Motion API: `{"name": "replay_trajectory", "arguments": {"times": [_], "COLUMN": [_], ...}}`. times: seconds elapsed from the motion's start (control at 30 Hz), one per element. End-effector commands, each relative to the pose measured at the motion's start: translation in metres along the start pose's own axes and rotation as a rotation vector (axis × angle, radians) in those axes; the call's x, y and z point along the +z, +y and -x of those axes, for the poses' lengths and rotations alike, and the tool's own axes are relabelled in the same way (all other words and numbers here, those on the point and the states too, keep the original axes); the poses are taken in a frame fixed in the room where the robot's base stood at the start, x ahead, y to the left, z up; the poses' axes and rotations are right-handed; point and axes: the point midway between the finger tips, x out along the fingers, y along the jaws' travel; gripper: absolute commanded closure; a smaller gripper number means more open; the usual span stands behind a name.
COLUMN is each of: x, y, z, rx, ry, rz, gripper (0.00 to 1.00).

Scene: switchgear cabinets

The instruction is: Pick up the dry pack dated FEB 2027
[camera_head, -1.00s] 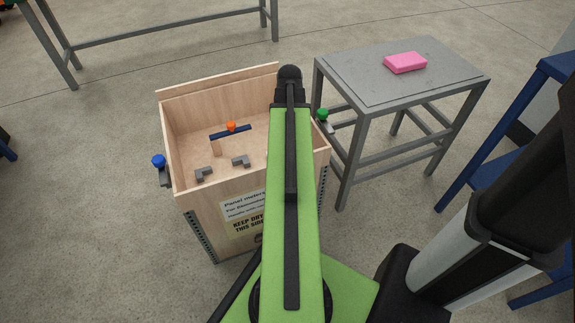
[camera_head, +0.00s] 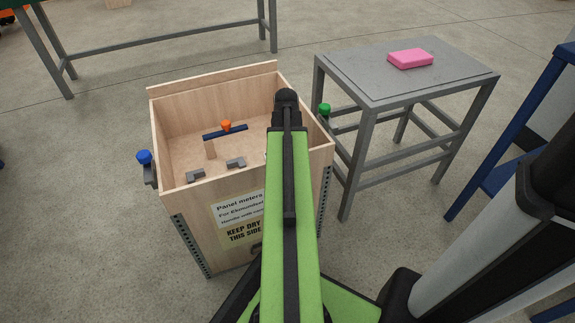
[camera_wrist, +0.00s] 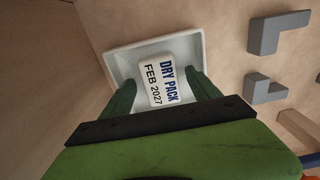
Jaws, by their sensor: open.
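The dry pack (camera_wrist: 162,84) is a small white block printed "DRY PACK FEB 2027" in the wrist view. It lies in a shallow white tray (camera_wrist: 124,60) inside the wooden crate (camera_head: 183,103). My gripper (camera_wrist: 159,78) is open, with one dark green finger on each side of the pack. I cannot tell whether the fingers touch it or are still above it. In the head view my green arm reaches over the crate and hides the pack, the tray and my gripper.
Grey L-shaped blocks (camera_head: 236,163) and a dark blue bar with an orange knob (camera_head: 226,126) are also in the crate. Blue (camera_head: 144,157) and green (camera_head: 324,109) knobs sit at its sides. A grey table (camera_head: 365,84) with a pink block (camera_head: 410,58) stands to the right.

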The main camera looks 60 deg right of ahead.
Motion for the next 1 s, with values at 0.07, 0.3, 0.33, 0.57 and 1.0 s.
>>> {"name": "replay_trajectory", "arguments": {"times": [0.07, 0.3, 0.33, 0.57, 1.0], "x": [0.0, 0.0, 0.0, 0.0, -0.001], "y": [0.0, -0.001, -0.001, -0.001, -0.002], "z": [0.002, 0.002, 0.002, 0.002, 0.014], "rx": [0.0, 0.0, 0.0, 0.0, 0.0], "ry": [0.0, 0.0, 0.0, 0.0, 0.0], "rz": [0.0, 0.001, 0.001, 0.002, 0.005], "gripper": [0.29, 0.55, 0.59, 0.89, 0.96]}}
